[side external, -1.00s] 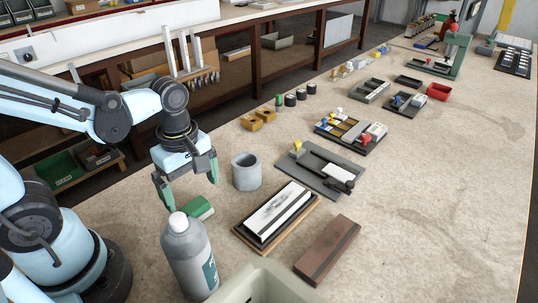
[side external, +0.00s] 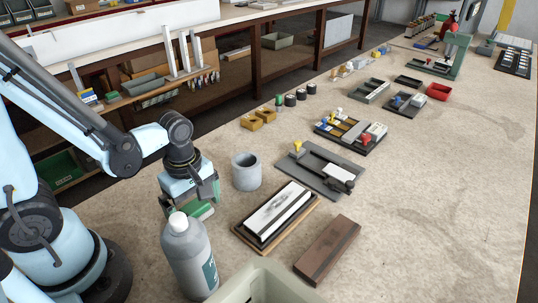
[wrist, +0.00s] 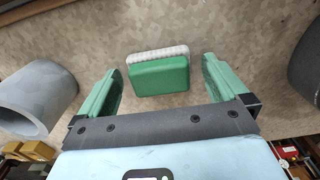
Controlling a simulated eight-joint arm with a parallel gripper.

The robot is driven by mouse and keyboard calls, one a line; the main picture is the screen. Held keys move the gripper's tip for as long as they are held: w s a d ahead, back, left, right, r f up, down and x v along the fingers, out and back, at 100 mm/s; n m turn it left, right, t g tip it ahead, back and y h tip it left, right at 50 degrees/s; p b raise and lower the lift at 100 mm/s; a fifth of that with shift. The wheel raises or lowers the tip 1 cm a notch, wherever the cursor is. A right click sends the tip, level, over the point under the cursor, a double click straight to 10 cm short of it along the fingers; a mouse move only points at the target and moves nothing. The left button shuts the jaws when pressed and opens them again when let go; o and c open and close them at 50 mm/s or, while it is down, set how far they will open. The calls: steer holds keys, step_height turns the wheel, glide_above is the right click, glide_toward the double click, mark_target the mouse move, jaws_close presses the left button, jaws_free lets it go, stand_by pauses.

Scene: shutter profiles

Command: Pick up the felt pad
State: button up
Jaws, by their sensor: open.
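The felt pad (wrist: 158,76) is a small green block with a white, textured layer along one side. In the wrist view it lies on the bench between the two green fingers of my gripper (wrist: 162,70), with a gap on each side. In the side view my gripper (side external: 191,203) points down over the felt pad (side external: 204,211), which is partly hidden by the fingers and the bottle. My gripper is open and holds nothing. I cannot tell exactly how high the fingertips are above the bench.
A grey cylindrical cup (side external: 246,172) stands just right of my gripper. A grey bottle (side external: 188,258) stands close in front. A sharpening stone on a wooden base (side external: 276,216) and a brown block (side external: 327,250) lie to the right.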

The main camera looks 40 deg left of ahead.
mark_target(194, 205)
steer(key=shift+f, duration=0.1)
steer(key=shift+c, duration=0.5)
steer(key=c, duration=1)
steer(key=shift+r, duration=5)
